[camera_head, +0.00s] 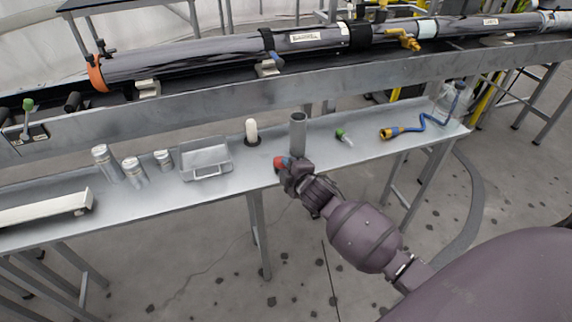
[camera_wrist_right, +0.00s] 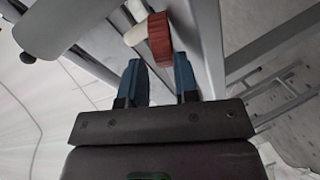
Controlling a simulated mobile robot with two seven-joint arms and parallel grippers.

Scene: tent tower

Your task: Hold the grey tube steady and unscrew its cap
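The grey tube (camera_head: 298,132) stands upright on the metal bench, open at the top. A red ribbed cap-like piece (camera_head: 281,162) is at the bench's front edge, left of the tube's base and apart from its open top. My right gripper (camera_head: 286,168) is at this red piece, and its tips are hard to make out in the head view. In the right wrist view the blue fingers (camera_wrist_right: 160,80) are open with a gap between them. The red piece (camera_wrist_right: 160,38) lies just beyond the tips and is not clasped. My left gripper is not in view.
A long dark tube assembly (camera_head: 200,58) runs behind.

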